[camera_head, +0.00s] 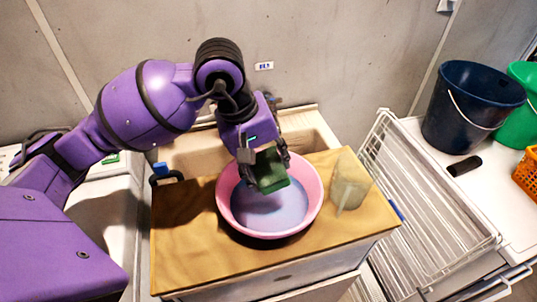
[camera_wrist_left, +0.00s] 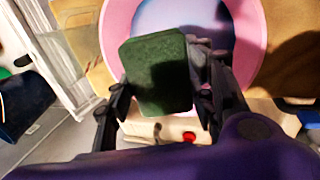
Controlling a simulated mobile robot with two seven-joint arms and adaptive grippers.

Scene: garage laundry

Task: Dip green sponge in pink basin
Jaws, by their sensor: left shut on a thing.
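A green sponge (camera_head: 270,171) is held between the fingers of my left gripper (camera_head: 264,160), above the back part of the pink basin. The sponge (camera_wrist_left: 158,74) also shows in the left wrist view, with the fingers of the left gripper (camera_wrist_left: 160,88) on either side of it. The pink basin (camera_head: 226,212) stands on the brown board and holds bluish liquid (camera_head: 268,208). The basin rim (camera_wrist_left: 250,30) shows behind the sponge in the wrist view. Whether the sponge touches the liquid cannot be told. My right gripper is not in view.
A clear upright container (camera_head: 349,184) stands on the board (camera_head: 180,235) just right of the basin. A white wire rack (camera_head: 425,215) lies further right. A dark blue bucket (camera_head: 468,108), a green bucket (camera_head: 525,100) and an orange basket (camera_head: 527,172) are at the far right.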

